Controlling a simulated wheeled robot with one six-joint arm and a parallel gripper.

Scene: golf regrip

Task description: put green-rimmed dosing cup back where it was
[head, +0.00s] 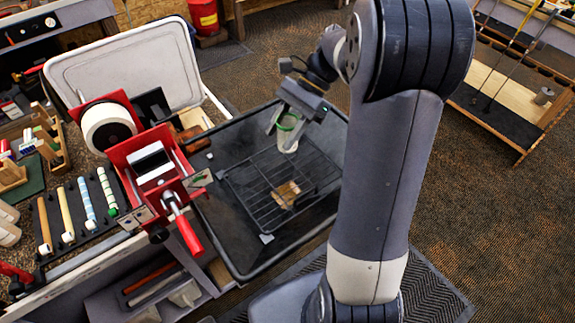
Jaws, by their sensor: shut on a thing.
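The green-rimmed dosing cup (288,138) is a whitish, translucent cup with a green rim. It is upright between the fingers of my gripper (288,124), which is shut on it. My gripper comes in from above and behind, and its fingers hide part of the cup's sides. The cup is at the far side of the wire rack (249,192) in the black tray (216,226). I cannot tell whether its base touches the rack or hangs just above it.
A small tan piece (287,193) lies at the rack. A red vise (160,170) stands on the bench left of the tray. Several grips (86,203) lie in a black holder farther left. A club rack (510,95) stands at upper right. My arm blocks the tray's right side.

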